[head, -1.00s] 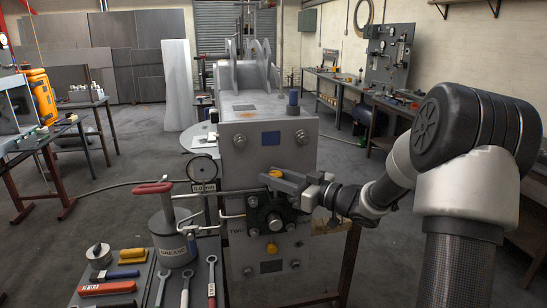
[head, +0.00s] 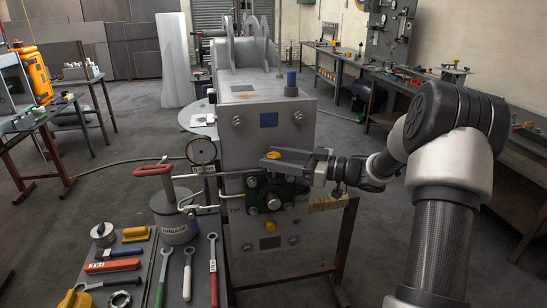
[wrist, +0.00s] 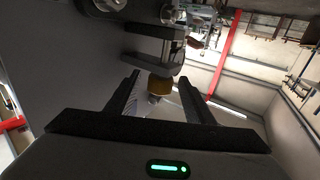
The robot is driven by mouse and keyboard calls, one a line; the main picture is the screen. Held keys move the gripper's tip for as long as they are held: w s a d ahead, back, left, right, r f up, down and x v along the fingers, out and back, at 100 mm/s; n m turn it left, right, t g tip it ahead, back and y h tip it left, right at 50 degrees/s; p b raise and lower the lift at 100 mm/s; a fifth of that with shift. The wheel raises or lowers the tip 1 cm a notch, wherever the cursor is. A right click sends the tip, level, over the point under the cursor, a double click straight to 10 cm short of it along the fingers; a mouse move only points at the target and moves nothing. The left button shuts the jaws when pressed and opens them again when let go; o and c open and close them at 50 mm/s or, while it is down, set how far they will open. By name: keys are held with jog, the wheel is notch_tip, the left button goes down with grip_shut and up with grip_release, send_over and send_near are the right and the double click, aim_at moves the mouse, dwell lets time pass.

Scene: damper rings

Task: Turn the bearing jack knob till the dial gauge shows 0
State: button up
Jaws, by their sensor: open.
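The grey machine housing (head: 266,95) stands in the middle, with a dark bearing block (head: 254,192) on its front. A yellow knob (head: 274,155) on top of the block is between the open fingers of my gripper (head: 277,160). The wrist view also shows a yellow knob (wrist: 160,85) between the two fingers (wrist: 160,95); I cannot tell whether they touch it.
A grease pot (head: 177,222) with a red handle stands front left, beside several wrenches (head: 187,272) and other tools on a bench. A thin pipe runs from it toward the block. Side benches (head: 345,82) line the right wall. Open floor lies between.

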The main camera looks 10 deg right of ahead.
jog(key=shift+s+d, duration=0.25)
jog(key=shift+d, duration=0.15)
jog(key=shift+d, duration=0.1)
jog(key=shift+p+v, duration=0.55)
jog(key=shift+v, duration=2.4)
